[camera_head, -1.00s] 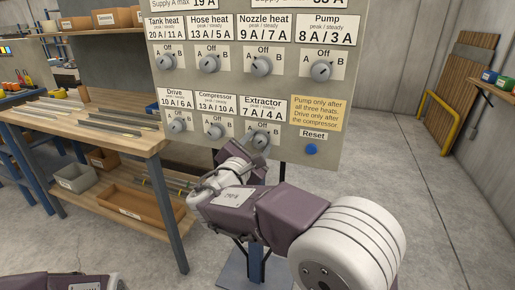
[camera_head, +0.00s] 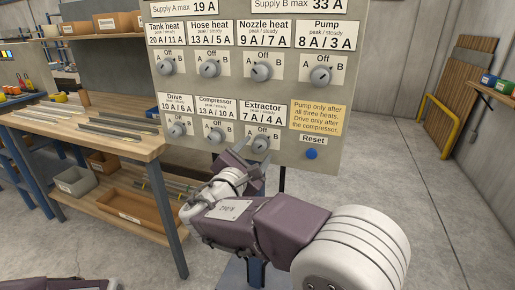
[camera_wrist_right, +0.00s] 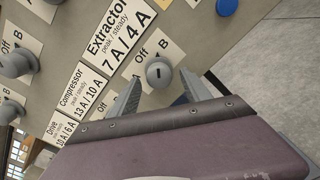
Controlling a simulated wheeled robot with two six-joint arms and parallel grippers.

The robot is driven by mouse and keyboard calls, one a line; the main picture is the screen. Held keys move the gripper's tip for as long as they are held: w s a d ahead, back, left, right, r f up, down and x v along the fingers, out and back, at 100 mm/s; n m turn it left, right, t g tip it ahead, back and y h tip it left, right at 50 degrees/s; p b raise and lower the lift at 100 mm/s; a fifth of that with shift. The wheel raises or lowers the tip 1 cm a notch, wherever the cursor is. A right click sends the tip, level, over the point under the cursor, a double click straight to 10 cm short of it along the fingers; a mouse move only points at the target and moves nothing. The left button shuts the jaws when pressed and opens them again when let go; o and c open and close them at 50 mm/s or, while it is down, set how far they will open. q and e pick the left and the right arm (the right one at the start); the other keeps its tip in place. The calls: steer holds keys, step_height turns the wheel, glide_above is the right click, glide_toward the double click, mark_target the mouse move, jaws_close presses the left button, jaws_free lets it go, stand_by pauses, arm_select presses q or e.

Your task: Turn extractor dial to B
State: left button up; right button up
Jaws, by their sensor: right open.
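The Extractor dial (camera_head: 261,143) is a grey knob at the bottom of the panel, under the label "Extractor 7 A / 4 A". In the right wrist view the dial (camera_wrist_right: 159,76) shows a dark mark pointing up the picture, toward the letter B; Off is to its upper left. My right gripper (camera_head: 252,156) is just in front of the dial, open and empty. In the wrist view its fingers (camera_wrist_right: 172,82) stand apart, one on each side of the knob with gaps between. My left gripper is out of view; only part of my left arm shows at the bottom left.
The Compressor dial (camera_head: 216,136) is close on the left and the Drive dial (camera_head: 177,130) beyond it. The blue Reset button (camera_head: 311,154) is to the right. A wooden workbench (camera_head: 120,145) stands left of the panel. The floor on the right is clear.

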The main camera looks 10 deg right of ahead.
steer(key=p+v, duration=0.1)
steer(key=v, duration=0.6)
